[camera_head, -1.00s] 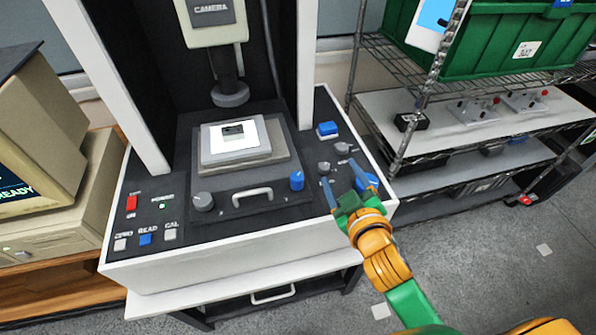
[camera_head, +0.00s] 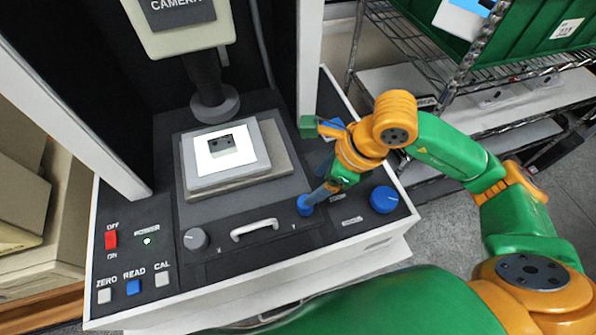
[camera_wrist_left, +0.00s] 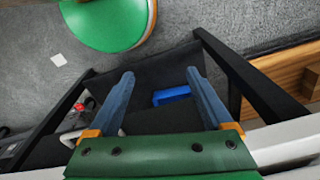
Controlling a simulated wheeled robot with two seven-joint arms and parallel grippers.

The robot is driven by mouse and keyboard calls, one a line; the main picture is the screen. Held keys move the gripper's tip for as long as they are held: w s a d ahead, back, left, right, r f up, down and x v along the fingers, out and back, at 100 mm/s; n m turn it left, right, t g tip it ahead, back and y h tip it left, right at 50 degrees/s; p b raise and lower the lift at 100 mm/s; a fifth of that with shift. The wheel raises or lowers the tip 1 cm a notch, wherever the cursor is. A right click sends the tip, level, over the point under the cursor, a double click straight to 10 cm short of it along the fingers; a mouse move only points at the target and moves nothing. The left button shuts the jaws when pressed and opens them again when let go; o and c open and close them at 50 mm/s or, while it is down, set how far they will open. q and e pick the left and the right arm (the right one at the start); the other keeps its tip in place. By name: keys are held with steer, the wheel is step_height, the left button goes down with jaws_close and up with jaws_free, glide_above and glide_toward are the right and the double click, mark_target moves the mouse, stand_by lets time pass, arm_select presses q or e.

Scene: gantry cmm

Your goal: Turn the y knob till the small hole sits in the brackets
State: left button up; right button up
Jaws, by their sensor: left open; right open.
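The y knob (camera_head: 305,206) is blue and stands on the dark front panel, right of the silver handle, near a small Y mark. My right gripper (camera_head: 317,194) reaches down to it with its blue fingers. The fingers are open at the knob; whether they touch it I cannot tell. A small grey block with dark holes (camera_head: 222,146) sits on the bright square of the stage (camera_head: 256,177). No brackets show in either view. My left gripper (camera_wrist_left: 162,98) is open and empty in the left wrist view.
A grey x knob (camera_head: 195,239) sits left of the handle (camera_head: 254,230). A large blue knob (camera_head: 384,199) is at the right. The camera column (camera_head: 214,104) hangs over the stage. A red switch (camera_head: 111,240) and several buttons are at the left.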

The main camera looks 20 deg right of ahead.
mark_target(304, 210)
steer(key=f, duration=0.1)
steer(key=s+a+f+p, duration=0.1)
steer(key=f, duration=0.1)
steer(key=a+f, duration=0.1)
steer(key=f, duration=0.1)
steer(key=shift+s+a, duration=0.2)
steer(key=shift+s, duration=0.15)
steer(key=shift+w+f, duration=0.35)
steer(key=shift+w, duration=0.2)
steer(key=shift+c, duration=0.7)
steer(key=shift+s+r, duration=0.1)
steer(key=shift+s, duration=0.05)
steer(key=c, duration=0.7)
arm_select(q)
steer(key=shift+s+r, duration=0.85)
steer(key=shift+s, duration=0.2)
arm_select(e)
jaws_close()
